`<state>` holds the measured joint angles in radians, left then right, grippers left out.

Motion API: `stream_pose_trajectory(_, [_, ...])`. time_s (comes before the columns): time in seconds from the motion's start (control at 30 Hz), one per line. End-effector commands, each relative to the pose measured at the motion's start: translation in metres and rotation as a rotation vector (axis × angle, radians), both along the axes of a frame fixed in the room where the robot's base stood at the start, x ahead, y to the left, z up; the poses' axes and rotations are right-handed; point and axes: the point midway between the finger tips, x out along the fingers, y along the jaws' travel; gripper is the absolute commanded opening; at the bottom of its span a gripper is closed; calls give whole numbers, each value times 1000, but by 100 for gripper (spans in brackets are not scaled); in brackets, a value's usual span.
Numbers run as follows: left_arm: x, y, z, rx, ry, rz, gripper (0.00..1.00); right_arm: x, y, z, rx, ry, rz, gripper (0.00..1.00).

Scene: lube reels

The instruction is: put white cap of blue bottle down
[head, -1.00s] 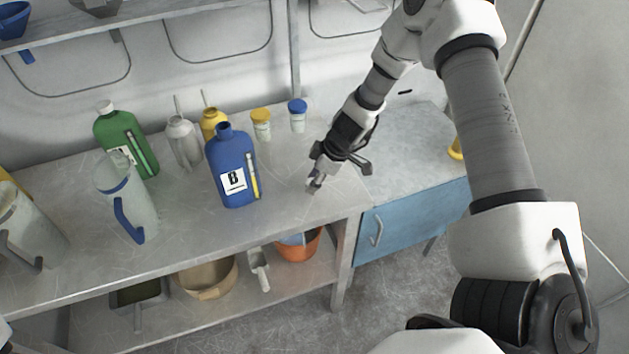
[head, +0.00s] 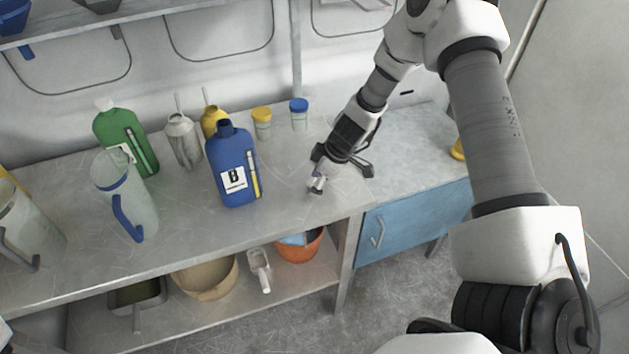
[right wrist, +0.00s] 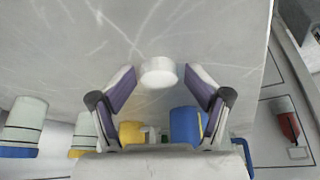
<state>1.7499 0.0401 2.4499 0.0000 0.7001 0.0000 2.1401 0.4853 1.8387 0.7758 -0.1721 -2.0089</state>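The blue bottle (head: 233,165), labelled B, stands upright on the metal table with its neck uncapped. It also shows in the right wrist view (right wrist: 185,125). My right gripper (head: 317,187) is low over the table's front right part, to the right of the bottle. In the right wrist view the white cap (right wrist: 158,73) lies between my right fingertips, with a narrow gap on each side, so the gripper looks open around it. The cap seems to be at the tabletop; contact beneath it is hidden. My left gripper is not in view.
A green bottle (head: 125,138), a clear jug (head: 128,200), oil cans, a yellow-lidded jar (head: 262,124) and a blue-lidded jar (head: 299,115) stand on the table (head: 190,240). The tabletop between blue bottle and right gripper is clear. A blue cabinet (head: 415,215) adjoins on the right.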

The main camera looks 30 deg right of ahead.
Motion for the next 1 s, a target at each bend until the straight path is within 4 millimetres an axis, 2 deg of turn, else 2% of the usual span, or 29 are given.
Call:
stream_pose_trajectory(0.3, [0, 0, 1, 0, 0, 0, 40, 0, 0, 1, -1, 0, 0, 64])
stream_pose_trajectory(0.43, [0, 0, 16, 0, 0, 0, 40, 0, 0, 13, -1, 0, -1, 64])
stream_pose_trajectory(0.57, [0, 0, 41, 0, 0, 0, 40, -5, -7, 43, 2, -3, 0, 64])
stream_pose_trajectory(0.7, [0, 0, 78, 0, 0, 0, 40, -16, -18, 85, 2, -4, -2, 64])
stream_pose_trajectory(0.8, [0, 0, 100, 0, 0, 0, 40, -22, -25, 106, 2, -2, -1, 64])
stream_pose_trajectory(1.0, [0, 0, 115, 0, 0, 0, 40, -30, -32, 122, 1, -2, 0, 64])
